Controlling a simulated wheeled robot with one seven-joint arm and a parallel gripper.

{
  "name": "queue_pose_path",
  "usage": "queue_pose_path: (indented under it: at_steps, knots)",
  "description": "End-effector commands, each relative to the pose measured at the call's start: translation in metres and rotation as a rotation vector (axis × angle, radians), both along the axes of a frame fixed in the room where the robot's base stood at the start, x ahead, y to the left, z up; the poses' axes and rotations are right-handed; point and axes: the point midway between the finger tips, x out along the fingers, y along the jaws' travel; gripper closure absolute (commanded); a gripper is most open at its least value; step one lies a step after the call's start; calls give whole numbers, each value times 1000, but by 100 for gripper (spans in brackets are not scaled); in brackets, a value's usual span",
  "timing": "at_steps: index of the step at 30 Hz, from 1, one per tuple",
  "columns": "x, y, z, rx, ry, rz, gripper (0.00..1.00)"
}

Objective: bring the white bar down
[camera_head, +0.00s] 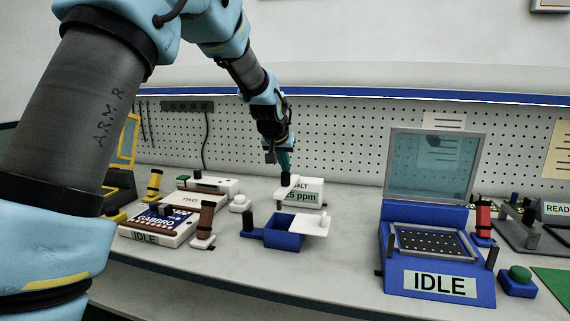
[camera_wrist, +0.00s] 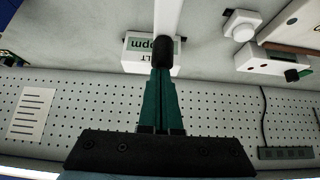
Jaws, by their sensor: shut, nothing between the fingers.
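The white bar (camera_wrist: 168,16) runs in from the top of the wrist view and ends in a black grip (camera_wrist: 163,50). In the head view the bar (camera_head: 290,181) is small and partly covered by my fingers; it sits by the white box labelled "ALT" and "ppm" (camera_head: 308,188). My gripper (camera_wrist: 160,72) is shut with green fingers pressed together and nothing between them. Its tips are right at the black grip in the wrist view; I cannot tell whether they touch. In the head view my gripper (camera_head: 286,170) points down above the box.
A blue tray with a white lid (camera_head: 318,225) stands in front of the box. A blue machine marked IDLE (camera_head: 437,284) with a raised clear cover is to the right. A white GABBRO unit (camera_head: 135,233) is left. A pegboard (camera_head: 345,145) stands behind.

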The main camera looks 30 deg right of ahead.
Motion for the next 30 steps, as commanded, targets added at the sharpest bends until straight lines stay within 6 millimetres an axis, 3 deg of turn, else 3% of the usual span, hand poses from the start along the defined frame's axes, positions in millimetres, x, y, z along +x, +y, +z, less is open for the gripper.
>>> queue_pose_path:
  at_steps: [1,4,16,20,25,30]
  knots:
    - [-2,2,-11,2,2,0,100]
    - [-3,3,-19,2,2,0,100]
    - [-4,4,-17,7,7,0,100]
    - [-3,4,-3,5,5,0,100]
    - [2,2,34,-3,-3,1,100]
    - [-18,21,53,-6,-7,0,100]
